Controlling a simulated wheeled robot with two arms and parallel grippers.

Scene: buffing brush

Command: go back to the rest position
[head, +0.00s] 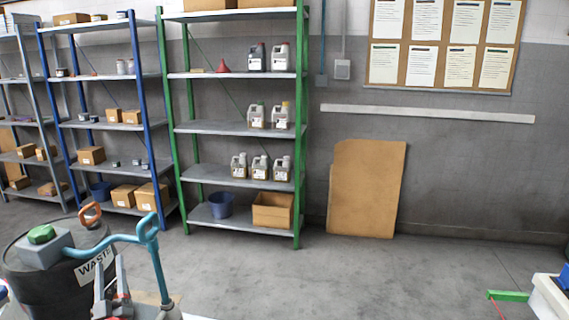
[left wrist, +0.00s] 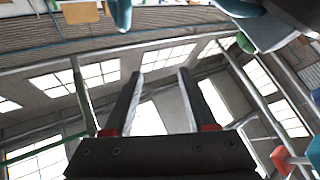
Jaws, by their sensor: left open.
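My left gripper (head: 111,268) points upward at the lower left of the head view, in front of the black waste drum. In the left wrist view its two dark fingers (left wrist: 159,74) stand apart with nothing between them. My right gripper is in neither view. No buffing brush can be made out.
The black drum (head: 52,284) marked "WASTE" stands lower left, close to my left gripper. A blue curved pipe (head: 156,268) shows beside the gripper. A green-framed shelf (head: 240,128) holds jugs. A brown board (head: 366,188) leans on the wall. The middle floor is clear.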

